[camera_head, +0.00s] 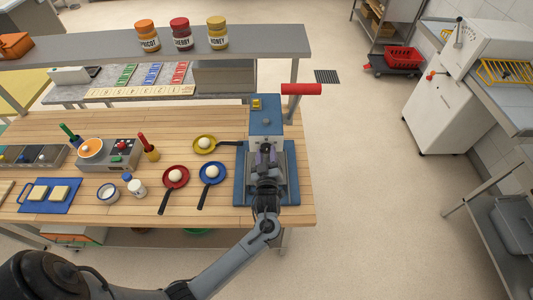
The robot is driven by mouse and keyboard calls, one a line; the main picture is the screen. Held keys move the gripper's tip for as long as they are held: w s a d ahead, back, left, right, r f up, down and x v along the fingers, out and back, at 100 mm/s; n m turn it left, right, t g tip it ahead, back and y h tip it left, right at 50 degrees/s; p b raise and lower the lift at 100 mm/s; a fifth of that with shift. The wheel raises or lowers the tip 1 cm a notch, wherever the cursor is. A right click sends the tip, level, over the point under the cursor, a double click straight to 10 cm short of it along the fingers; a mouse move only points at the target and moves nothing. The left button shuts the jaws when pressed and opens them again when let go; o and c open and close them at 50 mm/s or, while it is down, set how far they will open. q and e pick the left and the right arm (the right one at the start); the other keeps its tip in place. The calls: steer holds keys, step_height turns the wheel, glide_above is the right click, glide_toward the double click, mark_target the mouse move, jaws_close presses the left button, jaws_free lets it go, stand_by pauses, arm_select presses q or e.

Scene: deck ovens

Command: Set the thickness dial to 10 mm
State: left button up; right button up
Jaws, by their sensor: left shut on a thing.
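A blue and grey machine (243,180) with a red handle (302,89) stands at the right end of the wooden counter. A small yellow part (256,103) and a small grey round part (266,122) show on its blue top. My left gripper (266,158) reaches over the front of the machine, pointing away from me, and is shut on the thickness dial there. The fingers and wrist hide the dial, so its mark and setting cannot be read. My right gripper is out of view.
Close left of the machine are a yellow pan (205,143), a red pan (175,177) and a blue pan (211,172), each with a white ball. A shelf (110,45) with jars runs behind.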

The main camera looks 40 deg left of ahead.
arm_select(q)
steer(key=m+p, duration=0.3)
steer(key=m, duration=0.3)
steer(key=shift+p, duration=0.3)
steer(key=shift+m+p, duration=0.95)
steer(key=shift+m, duration=1.15)
steer(key=shift+f, duration=0.1)
steer(key=o, duration=1.1)
steer(key=shift+c, duration=0.2)
steer(key=shift+s, duration=0.1)
steer(key=b+v, duration=0.2)
steer(key=v, duration=0.8)
steer(key=shift+s+d, duration=0.25)
